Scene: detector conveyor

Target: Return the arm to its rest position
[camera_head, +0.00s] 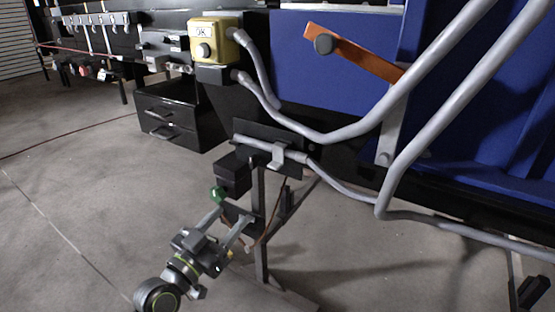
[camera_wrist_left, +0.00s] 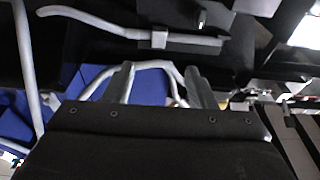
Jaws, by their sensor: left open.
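My left arm comes in from the bottom left in the head view. Its gripper (camera_head: 233,215) is open, with two grey fingers spread apart and nothing between them. My right gripper is not in view.
A black metal stand (camera_head: 262,235) rises beside the gripper. Grey bent pipes (camera_head: 340,138) run above and to the right, before a blue panel (camera_head: 330,70). A yellow box marked OK (camera_head: 210,42) and a black drawer unit (camera_head: 168,120) are behind. Floor at left is clear.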

